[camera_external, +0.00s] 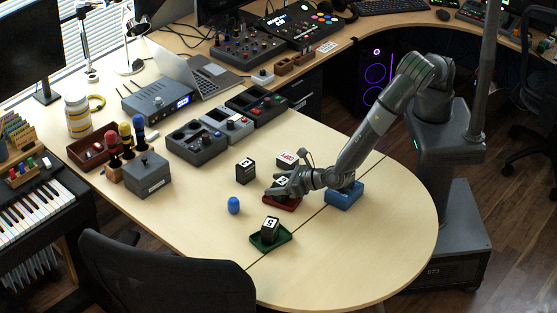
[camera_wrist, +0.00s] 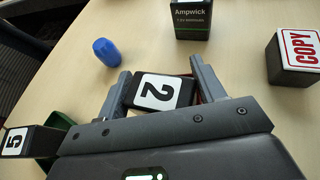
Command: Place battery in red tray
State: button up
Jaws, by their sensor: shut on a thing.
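My gripper (camera_external: 276,189) is shut on a black block-shaped battery with a white "2" label (camera_wrist: 160,92), seen between the two fingers in the wrist view. In the external view this battery (camera_external: 282,181) is partly hidden by my gripper. The red tray (camera_external: 288,208) lies directly below my gripper and the battery on the light wood table. I cannot tell whether the battery touches the tray floor. In the wrist view the fingers and battery hide nearly all of the tray.
A green tray (camera_external: 284,238) holds a block marked "5" (camera_external: 270,229). A blue tray (camera_external: 345,197) stands right of the red one. Nearby are a blue cylinder (camera_external: 233,205), a dark "Ampwick" block (camera_wrist: 203,18) and a "COPY" block (camera_wrist: 293,57). The table's rounded right end is clear.

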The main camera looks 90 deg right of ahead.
jog(key=shift+f, duration=0.35)
jog(key=shift+f, duration=0.15)
jog(key=o, duration=1.2)
